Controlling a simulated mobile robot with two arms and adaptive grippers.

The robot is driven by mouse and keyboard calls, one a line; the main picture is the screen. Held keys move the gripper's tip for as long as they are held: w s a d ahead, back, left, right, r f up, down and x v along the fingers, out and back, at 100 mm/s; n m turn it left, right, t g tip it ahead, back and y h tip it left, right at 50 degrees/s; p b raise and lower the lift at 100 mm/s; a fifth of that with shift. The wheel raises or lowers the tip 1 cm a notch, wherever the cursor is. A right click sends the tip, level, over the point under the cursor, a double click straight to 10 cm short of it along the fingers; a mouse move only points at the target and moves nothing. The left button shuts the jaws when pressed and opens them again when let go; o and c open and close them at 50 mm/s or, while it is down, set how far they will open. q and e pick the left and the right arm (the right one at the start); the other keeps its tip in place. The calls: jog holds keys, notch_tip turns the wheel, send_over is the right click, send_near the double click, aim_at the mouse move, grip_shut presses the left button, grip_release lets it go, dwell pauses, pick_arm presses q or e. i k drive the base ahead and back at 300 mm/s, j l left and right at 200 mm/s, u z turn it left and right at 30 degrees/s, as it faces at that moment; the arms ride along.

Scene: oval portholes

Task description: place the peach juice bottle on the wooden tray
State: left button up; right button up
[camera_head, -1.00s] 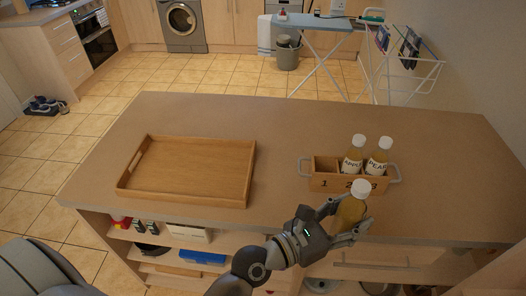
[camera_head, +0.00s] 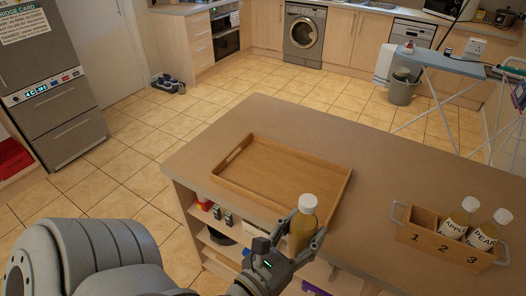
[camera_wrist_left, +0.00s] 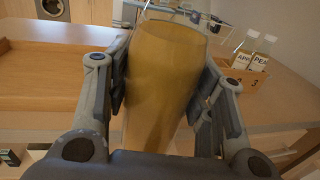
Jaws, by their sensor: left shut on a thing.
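My left gripper (camera_head: 300,238) is shut on a bottle of yellow-orange juice (camera_head: 303,222) with a white cap, which I take for the peach juice; no label shows. The bottle is upright at the counter's front edge, just in front of the tray's right corner. In the left wrist view the juice bottle (camera_wrist_left: 165,85) fills the space between both fingers. The wooden tray (camera_head: 335,200) lies empty on the counter, behind and left of the bottle. It also shows at the left of the left wrist view (camera_wrist_left: 50,95). My right gripper is out of view.
A wooden caddy (camera_head: 440,243) numbered 1, 2, 3 stands at the right with the apple bottle (camera_head: 455,222) and pear bottle (camera_head: 487,233); slot 1 is empty. The counter (camera_head: 385,185) between tray and caddy is clear. Shelves with small items lie below the counter's edge.

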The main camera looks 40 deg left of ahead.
aim_at(264, 170)
jog(key=i+j+u, duration=0.1)
jog(key=j+u, duration=0.2)
jog(key=u, duration=0.2)
jog(key=i+j+u, duration=0.2)
jog(key=u, duration=0.25)
jog(key=i+j, duration=0.25)
jog(key=j, duration=0.1)
